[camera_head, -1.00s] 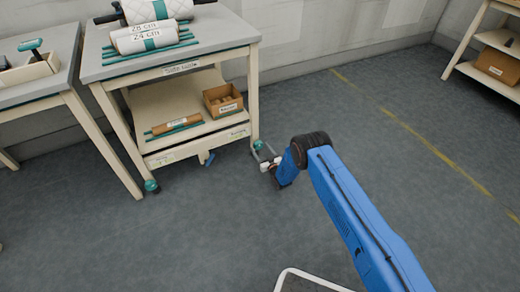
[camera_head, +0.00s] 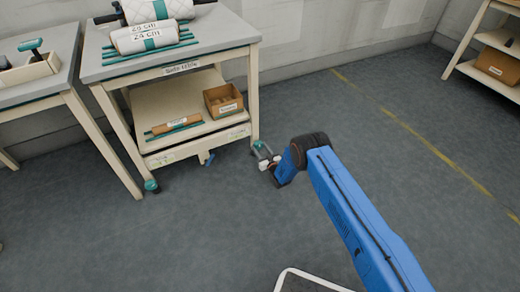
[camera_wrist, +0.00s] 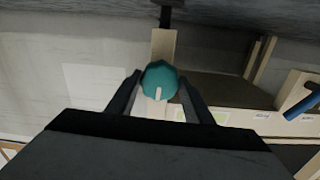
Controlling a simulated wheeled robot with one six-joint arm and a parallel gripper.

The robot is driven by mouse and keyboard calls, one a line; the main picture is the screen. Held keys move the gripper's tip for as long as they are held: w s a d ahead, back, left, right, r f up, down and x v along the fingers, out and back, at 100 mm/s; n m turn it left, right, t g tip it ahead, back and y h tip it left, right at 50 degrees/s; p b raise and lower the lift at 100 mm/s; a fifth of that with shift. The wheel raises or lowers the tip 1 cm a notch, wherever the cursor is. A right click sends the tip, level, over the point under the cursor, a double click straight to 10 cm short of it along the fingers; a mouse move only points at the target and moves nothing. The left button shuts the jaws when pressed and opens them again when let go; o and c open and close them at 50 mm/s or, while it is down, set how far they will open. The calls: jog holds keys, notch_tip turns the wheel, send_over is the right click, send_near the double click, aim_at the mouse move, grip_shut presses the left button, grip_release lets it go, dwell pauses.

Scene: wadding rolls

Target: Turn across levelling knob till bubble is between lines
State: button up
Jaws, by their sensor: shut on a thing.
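A teal levelling knob (camera_wrist: 160,78) with a pale mark sits between the two dark fingers of my gripper (camera_wrist: 160,92) in the wrist view. My gripper is shut on it. In the head view my gripper (camera_head: 264,158) is low at the foot of the table's front right leg (camera_head: 254,100), and the knob is mostly hidden there. A second teal knob (camera_head: 151,185) is at the foot of the front left leg. The table (camera_head: 165,77) has a lower shelf edge with labels (camera_head: 165,159). I cannot make out a bubble or its lines.
White rolls (camera_head: 145,38) lie on the tabletop. A brown roll (camera_head: 176,125) and a cardboard box (camera_head: 222,101) are on the lower shelf. A blue lever (camera_head: 209,159) hangs below it. Another table (camera_head: 40,85) stands at left. Floor to the right is open.

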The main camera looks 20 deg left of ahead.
jog(key=m, duration=0.4)
jog(key=shift+m, duration=0.3)
jog(key=m, duration=0.4)
jog(key=shift+m, duration=0.3)
jog(key=o, duration=1)
jog(key=shift+o, duration=0.2)
jog(key=shift+d, duration=0.1)
jog(key=v, duration=1.7)
jog(key=shift+s, duration=0.2)
